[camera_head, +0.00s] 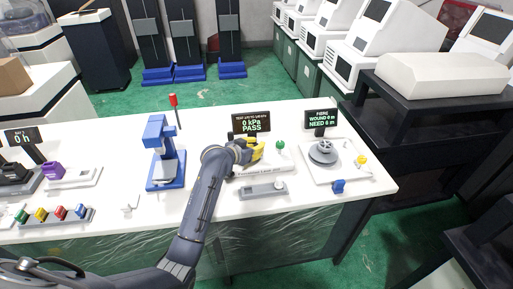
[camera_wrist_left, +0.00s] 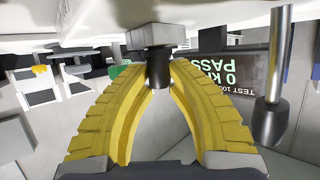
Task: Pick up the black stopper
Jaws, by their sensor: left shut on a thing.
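My left gripper (camera_head: 257,149) reaches over the white table beside the small display reading "0 kPa PASS" (camera_head: 251,122). Its yellow fingers are shut on the black stopper (camera_wrist_left: 158,69), which shows between the fingertips in the left wrist view (camera_wrist_left: 160,72). In the head view the gripper hides the stopper. I cannot tell whether the stopper is clear of its seat. My right gripper is not in view.
A metal rod with a dark end (camera_wrist_left: 271,118) stands close beside the fingers. A blue press (camera_head: 164,155) is left of the arm, and a grey fiber spool (camera_head: 323,154) is to the right. A grey block fixture (camera_head: 262,190) lies in front. Colored blocks line the left.

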